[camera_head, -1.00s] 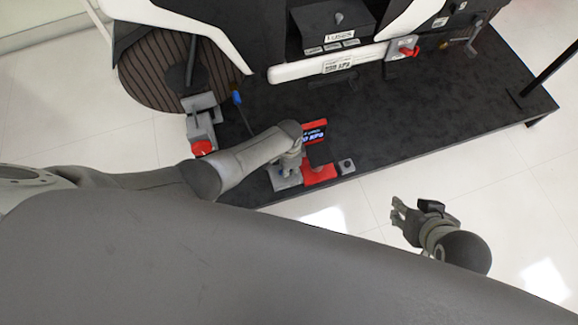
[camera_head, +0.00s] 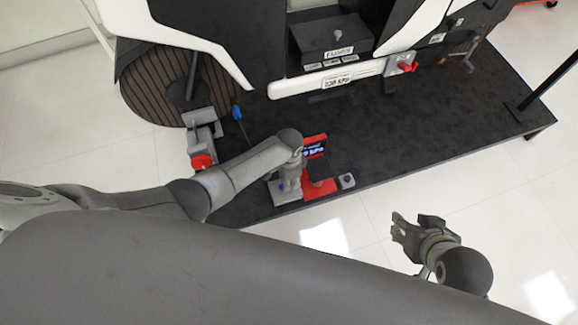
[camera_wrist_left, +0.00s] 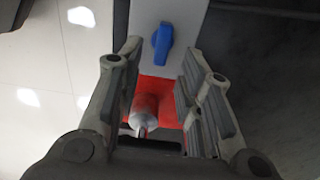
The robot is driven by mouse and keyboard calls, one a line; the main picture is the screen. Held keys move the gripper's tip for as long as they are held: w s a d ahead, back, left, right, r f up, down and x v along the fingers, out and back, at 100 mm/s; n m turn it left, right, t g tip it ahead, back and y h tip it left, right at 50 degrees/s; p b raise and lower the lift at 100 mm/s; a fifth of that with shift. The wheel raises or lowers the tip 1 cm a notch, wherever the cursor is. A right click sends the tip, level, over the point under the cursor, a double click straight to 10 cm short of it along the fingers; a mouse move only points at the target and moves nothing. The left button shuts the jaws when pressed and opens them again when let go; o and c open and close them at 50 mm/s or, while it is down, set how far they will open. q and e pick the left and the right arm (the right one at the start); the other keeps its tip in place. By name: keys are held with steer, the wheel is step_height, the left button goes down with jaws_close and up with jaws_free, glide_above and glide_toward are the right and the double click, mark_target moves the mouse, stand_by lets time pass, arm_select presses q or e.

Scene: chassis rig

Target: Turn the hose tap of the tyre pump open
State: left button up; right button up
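The tyre pump has a red body (camera_head: 316,143) with a lit display, near the front edge of the black platform. Its grey plate (camera_head: 283,193) lies left of the red body. In the left wrist view a blue lever (camera_wrist_left: 162,42), apparently the hose tap, stands on a grey surface beside a red part (camera_wrist_left: 158,90). My left gripper (camera_wrist_left: 160,62) is open, its fingers apart and the lever just beyond and between the tips. In the head view my left gripper (camera_head: 290,178) hides the lever. My right gripper (camera_head: 410,222) looks open and empty, off the platform's front right.
A grey fixture with a red knob (camera_head: 201,161) and a blue-handled item (camera_head: 237,113) stand left of the pump. The white and black chassis (camera_head: 330,75) rises behind. Bare platform (camera_head: 420,120) lies to the right.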

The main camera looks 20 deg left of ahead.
arm_select(q)
step_height(320, 180, up, 9)
stand_by(0.5)
stand_by(0.4)
